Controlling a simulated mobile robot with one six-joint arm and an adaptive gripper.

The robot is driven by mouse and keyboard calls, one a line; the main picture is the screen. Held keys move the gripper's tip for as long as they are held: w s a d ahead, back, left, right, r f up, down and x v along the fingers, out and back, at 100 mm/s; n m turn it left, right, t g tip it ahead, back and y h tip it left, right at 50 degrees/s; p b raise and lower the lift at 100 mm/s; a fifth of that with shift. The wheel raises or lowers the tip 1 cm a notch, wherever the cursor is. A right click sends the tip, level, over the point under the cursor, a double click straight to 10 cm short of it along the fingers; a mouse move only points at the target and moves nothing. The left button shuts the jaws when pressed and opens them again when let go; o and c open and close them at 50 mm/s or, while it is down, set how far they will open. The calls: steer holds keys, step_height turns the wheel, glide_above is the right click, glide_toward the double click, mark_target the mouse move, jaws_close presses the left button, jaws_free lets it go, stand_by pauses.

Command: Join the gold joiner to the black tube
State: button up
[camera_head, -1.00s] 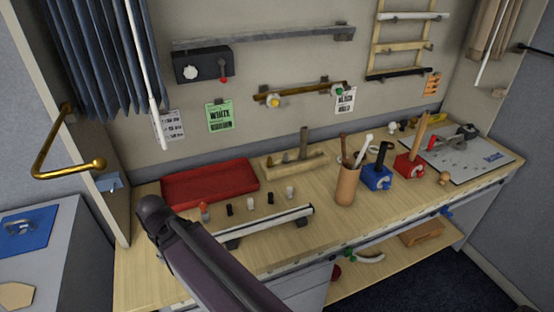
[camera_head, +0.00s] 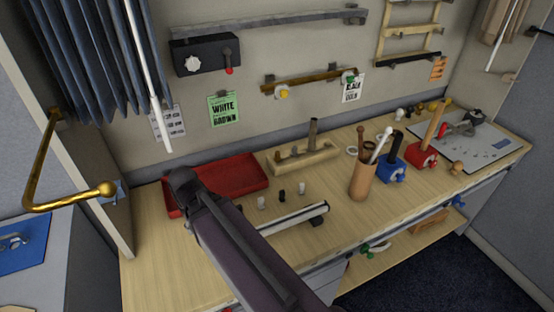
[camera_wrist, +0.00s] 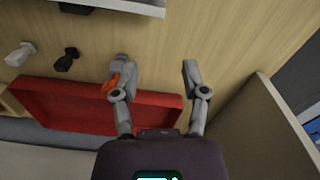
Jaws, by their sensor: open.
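My gripper (camera_wrist: 157,72) is open and empty in the wrist view, fingers apart above the wooden table. A small orange piece (camera_wrist: 111,83) shows at its left finger and partly hidden by it; I cannot tell whether they touch. A black tube (camera_head: 396,141) stands upright in a blue block (camera_head: 391,171) on the right part of the table. Small yellowish pieces (camera_head: 432,105) lie at the back right; I cannot tell which piece is the gold joiner. In the head view my arm hides the gripper.
A red tray (camera_head: 238,178) lies behind my arm. A white joiner (camera_head: 262,203) and a black joiner (camera_head: 282,196) stand before it. A white tube (camera_head: 300,218) lies at the front. A brown cup (camera_head: 362,180) and a red block (camera_head: 422,155) stand right.

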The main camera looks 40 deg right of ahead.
steer(key=shift+o, duration=1)
steer(key=shift+d, duration=0.15)
steer(key=m+t+b, duration=0.1)
steer(key=t+b, duration=0.1)
steer(key=t, duration=0.7)
glide_toward(279, 152)
steer(key=v, duration=0.3)
steer(key=shift+w+a+f+h, duration=0.15)
steer(key=shift+a+h, duration=0.15)
steer(key=shift+h, duration=0.1)
steer(key=shift+w+f, duration=0.1)
steer(key=b+x, duration=0.5)
steer(key=x, duration=0.2)
steer(key=shift+f, duration=0.15)
steer(key=shift+w+f+b, duration=0.35)
steer(key=shift+w+b, duration=0.1)
